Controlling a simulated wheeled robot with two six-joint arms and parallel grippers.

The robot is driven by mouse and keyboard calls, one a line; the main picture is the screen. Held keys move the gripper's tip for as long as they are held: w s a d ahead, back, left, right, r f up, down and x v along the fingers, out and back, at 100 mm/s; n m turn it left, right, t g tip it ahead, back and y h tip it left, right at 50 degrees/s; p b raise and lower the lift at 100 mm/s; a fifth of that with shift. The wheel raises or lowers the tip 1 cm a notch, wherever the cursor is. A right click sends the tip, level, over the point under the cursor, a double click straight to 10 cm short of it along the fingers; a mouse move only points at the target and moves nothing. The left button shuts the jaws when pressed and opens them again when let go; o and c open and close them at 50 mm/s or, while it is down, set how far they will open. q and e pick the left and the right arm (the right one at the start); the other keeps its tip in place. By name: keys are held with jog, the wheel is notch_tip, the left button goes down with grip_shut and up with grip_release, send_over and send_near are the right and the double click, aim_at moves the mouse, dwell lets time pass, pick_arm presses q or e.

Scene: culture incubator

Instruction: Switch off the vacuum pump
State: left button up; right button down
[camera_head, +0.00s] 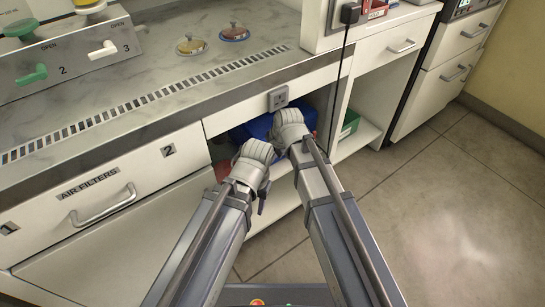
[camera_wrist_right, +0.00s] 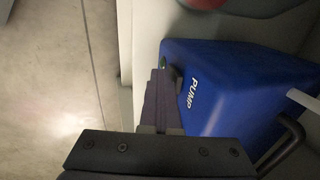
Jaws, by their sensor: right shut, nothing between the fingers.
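The blue vacuum pump (camera_wrist_right: 245,80), with PUMP in white letters, fills much of the right wrist view. In the head view the pump (camera_head: 260,127) shows in the open bay under the bench, partly hidden by my arms.
A green box (camera_head: 349,124) sits on the right shelf. A drawer handle (camera_head: 103,206) sticks out at left. The floor (camera_head: 440,200) at right is clear.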

jog(key=shift+r, duration=0.15)
jog(key=shift+w+r+p, duration=0.45)
jog(key=shift+r+p, duration=0.1)
jog(key=shift+p, duration=0.5)
jog(key=shift+w, duration=0.2)
jog(key=s+d+r+p, duration=0.5)
jog(key=s+r+p, duration=0.1)
jog(key=s, duration=0.3)
jog(key=shift+d+r, duration=0.3)
jog(key=shift+r, duration=0.1)
